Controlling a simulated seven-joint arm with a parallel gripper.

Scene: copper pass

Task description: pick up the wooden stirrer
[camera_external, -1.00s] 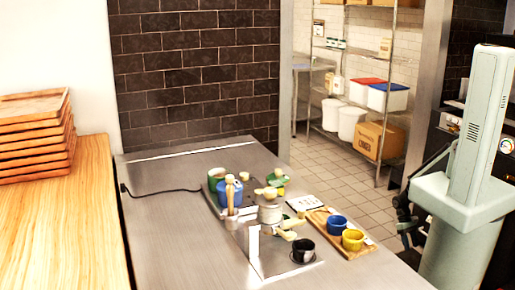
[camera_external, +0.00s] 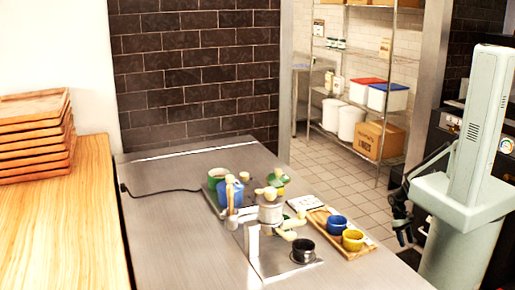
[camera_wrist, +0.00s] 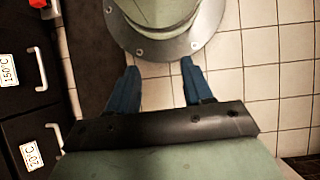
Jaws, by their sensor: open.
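The wooden stirrer (camera_external: 229,194) appears as a thin pale stick standing upright in a small holder (camera_external: 231,222) on the steel counter, in front of a blue jug (camera_external: 233,193). It is small, and its lower end is hidden. My gripper (camera_external: 405,238) hangs at the right of the external view, beyond the counter's right edge and well apart from the stirrer. In the wrist view my gripper (camera_wrist: 159,66) shows two blue fingers spread wide, with nothing between them. The stirrer is not in the wrist view.
A wooden board (camera_external: 358,252) carries a blue cup (camera_external: 337,224) and a yellow cup (camera_external: 352,239). The counter's left and front are clear. Stacked wooden trays (camera_external: 35,135) stand far left.

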